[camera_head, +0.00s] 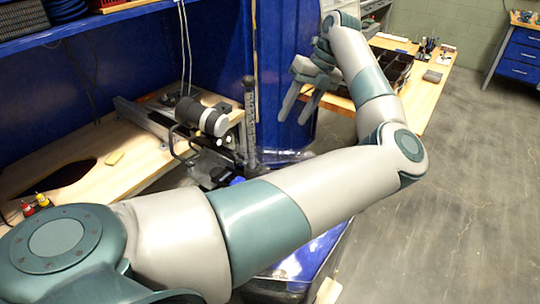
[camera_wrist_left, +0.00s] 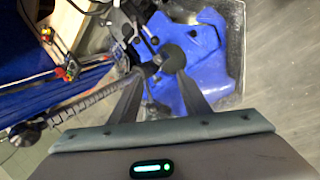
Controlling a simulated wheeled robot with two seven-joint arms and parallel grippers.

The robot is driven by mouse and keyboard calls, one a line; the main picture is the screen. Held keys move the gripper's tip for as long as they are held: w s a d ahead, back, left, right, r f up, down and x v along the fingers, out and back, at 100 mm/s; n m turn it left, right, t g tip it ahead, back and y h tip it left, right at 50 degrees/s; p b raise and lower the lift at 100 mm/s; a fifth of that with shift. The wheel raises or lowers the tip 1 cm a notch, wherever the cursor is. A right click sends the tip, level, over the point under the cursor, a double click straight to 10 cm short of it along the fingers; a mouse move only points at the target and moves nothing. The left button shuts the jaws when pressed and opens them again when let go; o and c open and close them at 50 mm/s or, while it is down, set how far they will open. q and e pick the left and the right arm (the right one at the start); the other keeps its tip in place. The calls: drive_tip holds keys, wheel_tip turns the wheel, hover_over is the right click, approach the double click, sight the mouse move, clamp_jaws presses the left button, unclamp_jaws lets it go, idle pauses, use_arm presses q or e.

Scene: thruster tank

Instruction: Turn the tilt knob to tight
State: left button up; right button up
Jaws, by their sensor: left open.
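My left gripper (camera_head: 298,112) hangs with its fingers pointing down, right of a ribbed upright shaft (camera_head: 250,125) in the head view. In the left wrist view the left gripper (camera_wrist_left: 160,76) is open, its two fingers apart. A round dark knob (camera_wrist_left: 173,58), which looks like the tilt knob, shows beyond the fingertips, close to the right finger's tip. Whether they touch is unclear, and I cannot read the knob's setting. In the head view I cannot make out this knob. My right gripper is not in view.
A dark cylinder with pale rings (camera_head: 202,116) sits on the clamp assembly beside a wooden bench (camera_head: 60,150). The ribbed shaft (camera_wrist_left: 95,98) crosses the left wrist view's left side. A blue tank part (camera_wrist_left: 205,50) lies below the knob. Open floor (camera_head: 470,190) is at right.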

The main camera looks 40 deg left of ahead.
use_arm(q)
drive_tip(key=shift+s+d+n+b, duration=0.15)
drive_tip(key=shift+n+b, duration=1.3)
drive_tip(key=shift+n, duration=1.1)
drive_tip(key=shift+s+n+b, duration=0.2)
drive_tip(key=shift+n+b, duration=1.2)
drive_tip(key=shift+n, duration=1.2)
drive_tip(key=shift+s+d+n+b, duration=0.15)
drive_tip(key=shift+n+b, duration=1.3)
drive_tip(key=shift+n, duration=1.1)
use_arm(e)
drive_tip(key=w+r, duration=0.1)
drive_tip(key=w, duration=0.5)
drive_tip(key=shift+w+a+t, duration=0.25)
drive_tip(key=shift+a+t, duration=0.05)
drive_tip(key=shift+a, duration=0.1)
use_arm(q)
drive_tip(key=shift+a, duration=0.1)
drive_tip(key=shift+f, duration=0.15)
approach(266, 168)
drive_tip(key=p+x, duration=0.2)
drive_tip(key=x, duration=0.5)
drive_tip(key=shift+a+f, duration=0.1)
drive_tip(key=shift+f, duration=0.1)
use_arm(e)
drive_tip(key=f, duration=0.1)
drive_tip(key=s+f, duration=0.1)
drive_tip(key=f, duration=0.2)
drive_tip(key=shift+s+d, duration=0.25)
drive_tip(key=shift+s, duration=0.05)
